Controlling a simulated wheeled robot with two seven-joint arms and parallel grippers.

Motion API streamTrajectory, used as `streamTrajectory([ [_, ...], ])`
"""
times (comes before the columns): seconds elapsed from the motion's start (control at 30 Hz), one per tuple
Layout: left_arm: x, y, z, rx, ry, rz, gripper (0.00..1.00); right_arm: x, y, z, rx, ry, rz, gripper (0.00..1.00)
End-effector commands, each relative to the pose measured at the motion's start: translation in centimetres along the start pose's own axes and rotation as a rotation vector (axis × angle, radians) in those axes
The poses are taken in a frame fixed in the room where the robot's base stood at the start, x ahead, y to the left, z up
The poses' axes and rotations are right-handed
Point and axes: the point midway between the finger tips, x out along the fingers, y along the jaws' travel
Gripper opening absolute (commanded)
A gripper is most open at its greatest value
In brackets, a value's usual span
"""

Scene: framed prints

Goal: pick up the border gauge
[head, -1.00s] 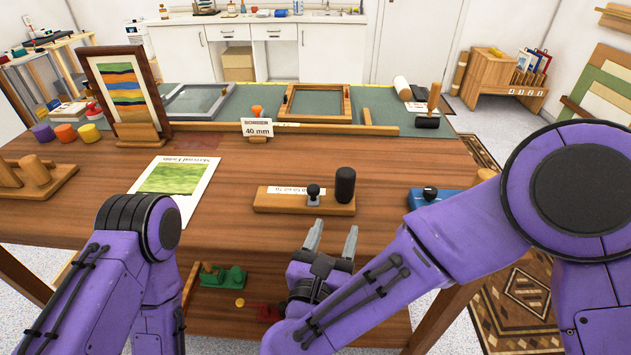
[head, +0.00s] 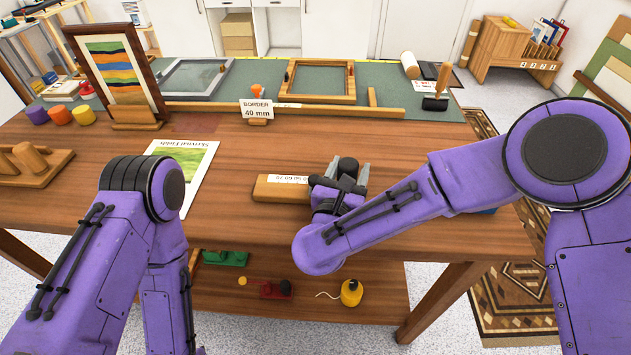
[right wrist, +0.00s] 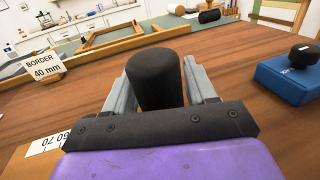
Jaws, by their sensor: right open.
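The border gauge (head: 281,189) is a long wooden block with a white number scale and a tall black knob (head: 348,166), lying on the front part of the table. My right gripper (head: 349,172) is open, with a finger on either side of the knob. In the right wrist view the black knob (right wrist: 155,78) stands upright between the two grey fingers; I cannot tell if they touch it. Part of the scale (right wrist: 42,148) shows at lower left there. My right gripper hides the gauge's right part in the head view. My left gripper is not in view.
A "BORDER 40 mm" card (head: 257,109) stands behind the gauge, near a long wooden rail (head: 330,112). A printed sheet (head: 203,160) lies to the left. A blue block with a black knob (right wrist: 289,77) is to the right. Bare tabletop lies between gauge and rail.

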Motion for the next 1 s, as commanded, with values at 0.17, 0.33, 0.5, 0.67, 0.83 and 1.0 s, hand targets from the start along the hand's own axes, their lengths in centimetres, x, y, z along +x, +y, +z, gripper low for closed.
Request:
streamTrajectory([
  [0.17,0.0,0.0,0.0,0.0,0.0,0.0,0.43,0.1,0.0,-0.1,-0.001,0.0,0.001,0.56],
  [0.33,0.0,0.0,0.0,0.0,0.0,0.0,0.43,0.1,0.0,-0.1,-0.001,0.0,0.001,0.1],
  [0.5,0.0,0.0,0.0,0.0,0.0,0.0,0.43,0.1,0.1,0.0,0.001,-0.001,0.001,0.0],
  [0.67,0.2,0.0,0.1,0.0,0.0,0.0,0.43,0.1,0.0,0.3,0.002,-0.001,0.001,0.0],
  [0.83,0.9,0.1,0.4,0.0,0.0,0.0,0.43,0.1,0.0,2.6,0.007,-0.003,-0.001,0.0],
  [1.0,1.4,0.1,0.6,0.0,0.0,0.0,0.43,-3.2,-0.6,7.1,0.006,-0.006,0.005,0.0],
])
